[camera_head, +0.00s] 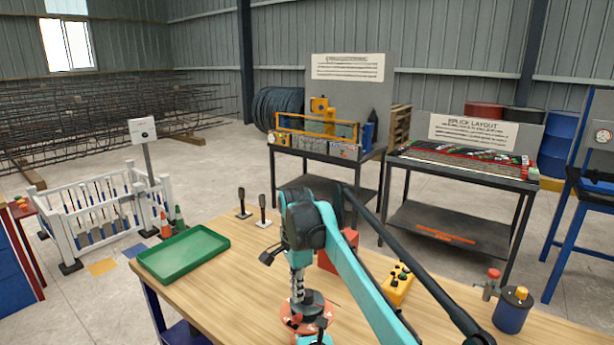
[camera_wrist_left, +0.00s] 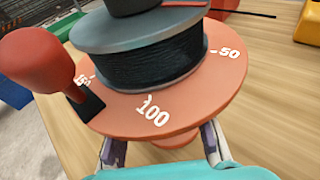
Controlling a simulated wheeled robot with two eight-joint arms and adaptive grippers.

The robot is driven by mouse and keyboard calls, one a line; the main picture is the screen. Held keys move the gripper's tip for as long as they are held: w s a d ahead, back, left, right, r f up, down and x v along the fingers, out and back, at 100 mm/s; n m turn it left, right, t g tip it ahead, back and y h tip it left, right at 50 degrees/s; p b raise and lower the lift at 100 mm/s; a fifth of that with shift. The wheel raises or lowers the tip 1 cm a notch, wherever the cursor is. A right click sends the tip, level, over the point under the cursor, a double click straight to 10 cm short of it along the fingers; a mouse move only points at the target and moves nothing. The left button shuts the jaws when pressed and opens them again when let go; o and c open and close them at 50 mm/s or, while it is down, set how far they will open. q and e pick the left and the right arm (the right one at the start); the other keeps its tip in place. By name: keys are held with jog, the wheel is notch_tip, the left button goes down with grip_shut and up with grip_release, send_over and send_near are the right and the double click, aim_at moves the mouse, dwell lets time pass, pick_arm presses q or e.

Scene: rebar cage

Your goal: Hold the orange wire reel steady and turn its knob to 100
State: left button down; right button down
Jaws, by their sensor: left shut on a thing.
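The orange wire reel (camera_head: 327,318) stands on the wooden table in front of me, partly covered by my right arm. The left wrist view shows its orange disc (camera_wrist_left: 195,112), with black wire wound above it and white marks including 50 and 100. A red round-ended knob (camera_wrist_left: 35,55) sits at its left. The knob's black foot (camera_wrist_left: 86,101) lies on the disc between a partly hidden mark starting with 15 and the 100. My left gripper (camera_wrist_left: 162,147) is shut on the reel below the disc. My right gripper (camera_head: 300,290) reaches down over the reel; its fingers are unclear.
A green tray (camera_head: 183,254) lies on the left of the wooden table. A red box (camera_head: 342,245), a yellow button box (camera_head: 398,284) and a dark blue canister (camera_head: 512,310) stand right of the reel. Two black upright handles (camera_head: 262,208) stand at the back edge.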

aim_at(299, 307)
jog(key=shift+w+a, duration=0.15)
jog(key=shift+w, duration=0.5)
jog(key=shift+w, duration=0.25)
jog(key=shift+a, duration=0.15)
jog(key=shift+a, duration=0.15)
notch_tip(299, 307, up, 6)
jog(key=shift+a, duration=0.2)
dwell(0.4)
jog(key=shift+s, duration=0.1)
jog(key=shift+s+d+f, duration=0.3)
jog(key=shift+s+f, duration=0.1)
jog(key=shift+f, duration=0.6)
jog(key=shift+s+d+f, duration=0.25)
jog(key=shift+s+f, duration=0.2)
jog(key=shift+f, duration=0.6)
jog(key=shift+s+d+f, duration=0.3)
jog(key=shift+s+f, duration=0.1)
jog(key=shift+f, duration=0.6)
